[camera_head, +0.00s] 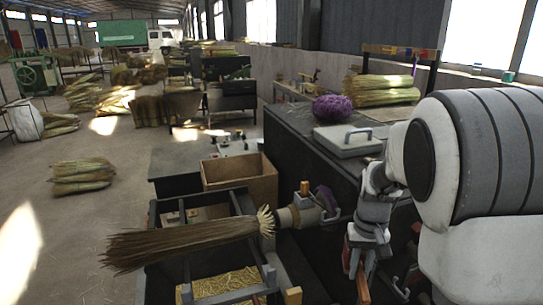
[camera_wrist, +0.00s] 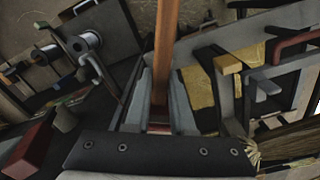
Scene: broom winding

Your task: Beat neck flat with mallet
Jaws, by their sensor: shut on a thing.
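The broom (camera_head: 185,240), a bundle of brown straw, lies level with its pale, flared neck end (camera_head: 265,221) against a grey round holder (camera_head: 289,217). Part of the broom (camera_wrist: 292,142) shows at the lower right of the wrist view. My gripper (camera_head: 358,262) is to the right of the neck, apart from it, pointing down. In the wrist view my gripper (camera_wrist: 157,105) is shut on a wooden handle (camera_wrist: 166,45), which I take to be the mallet's. A reddish-brown end (camera_head: 362,286) shows below the fingers. The mallet's head cannot be made out.
A bin of yellow straw (camera_head: 222,284) stands under the broom. A cardboard box (camera_head: 240,178) is behind it. A dark bench (camera_head: 290,125) carries a grey lidded case (camera_head: 347,140) and a purple twine ball (camera_head: 332,108). Open floor lies at the left.

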